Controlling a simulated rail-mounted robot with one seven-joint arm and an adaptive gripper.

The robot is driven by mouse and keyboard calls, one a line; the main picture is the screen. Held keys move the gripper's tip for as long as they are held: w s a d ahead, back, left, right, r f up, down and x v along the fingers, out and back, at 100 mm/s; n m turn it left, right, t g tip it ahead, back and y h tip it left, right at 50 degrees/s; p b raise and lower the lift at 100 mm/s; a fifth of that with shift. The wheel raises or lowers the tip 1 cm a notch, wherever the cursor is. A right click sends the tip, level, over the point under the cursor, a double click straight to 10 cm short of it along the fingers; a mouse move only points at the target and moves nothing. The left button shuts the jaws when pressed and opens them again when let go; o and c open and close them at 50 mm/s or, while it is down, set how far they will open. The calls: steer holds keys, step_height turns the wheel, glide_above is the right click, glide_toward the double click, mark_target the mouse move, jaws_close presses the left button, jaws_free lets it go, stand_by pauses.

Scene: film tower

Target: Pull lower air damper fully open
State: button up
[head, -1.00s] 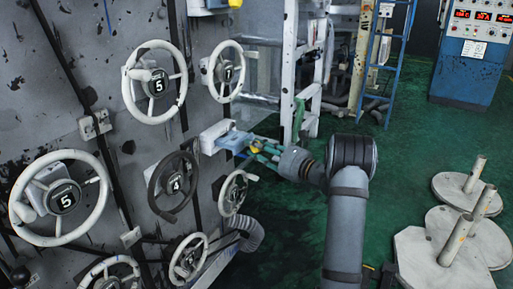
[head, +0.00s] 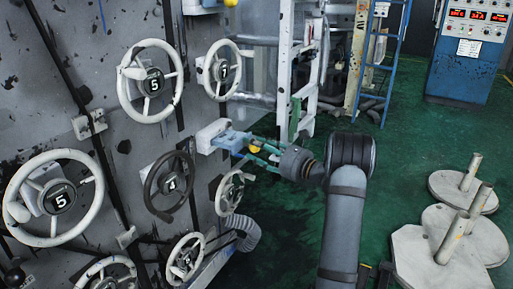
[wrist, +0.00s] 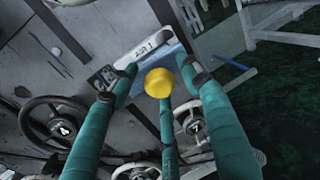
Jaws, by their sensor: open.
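The lower air damper is a white, labelled housing (head: 212,135) on the grey panel, with a blue slide (head: 232,141) projecting from it and a yellow knob (head: 254,148) at its outer end. In the wrist view the housing (wrist: 144,48), blue slide (wrist: 172,60) and knob (wrist: 160,83) lie just beyond my fingers. My gripper (head: 258,150) has teal fingers, which are open and spread around the knob. In the wrist view my gripper (wrist: 157,80) has a finger on each side of the knob and one below it. I cannot tell whether any finger touches it.
Several handwheels stand out from the panel, including a dark one (head: 170,186) below the damper and a pale one (head: 222,70) above it. A similar blue slide with a yellow knob (head: 231,2) is at the top. Green floor lies open to the right, before stacked discs (head: 463,190).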

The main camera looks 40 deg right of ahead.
steer(key=s+d, duration=0.2)
steer(key=s, duration=1)
steer(key=shift+w, duration=0.15)
steer(key=w, duration=0.4)
steer(key=w+a, duration=0.1)
steer(key=w, duration=0.3)
steer(key=w+a, duration=0.1)
steer(key=w, duration=0.3)
steer(key=shift+w+a, duration=0.1)
steer(key=shift+w, duration=0.1)
steer(key=shift+w+a+p, duration=0.15)
steer(key=shift+w+p, duration=0.1)
steer(key=shift+p, duration=0.05)
steer(key=shift+s, duration=0.7)
